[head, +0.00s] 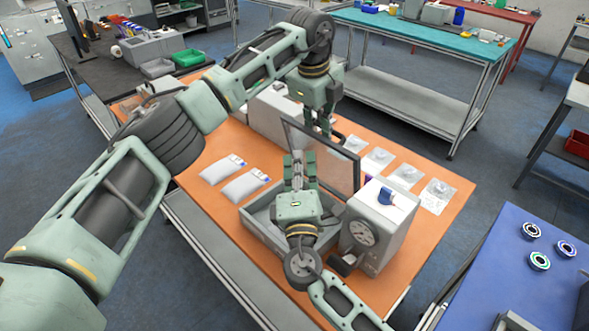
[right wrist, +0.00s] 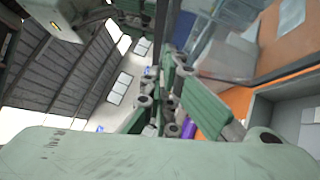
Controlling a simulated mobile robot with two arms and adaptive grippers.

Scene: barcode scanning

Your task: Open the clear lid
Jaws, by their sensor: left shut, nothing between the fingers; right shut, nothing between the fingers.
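The clear lid (head: 342,170) is a see-through panel with a thin dark frame. It stands raised and tilted over the far side of the grey open box (head: 258,229) on the orange table. My left gripper (head: 326,130) is shut, pointing down at the lid's far side; I cannot tell whether it touches the lid. My right gripper (head: 299,156) is shut over the box, on the lid's near side, and hides part of the box. In the right wrist view, the lid (right wrist: 232,45) is at upper right and the box (right wrist: 262,110) at right.
A grey device with a dial (head: 362,234) stands close to the box's right side. White packets (head: 245,185) lie to the left. Several clear bags (head: 407,175) lie on the table at right. A pale box-shaped unit (head: 272,112) stands behind.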

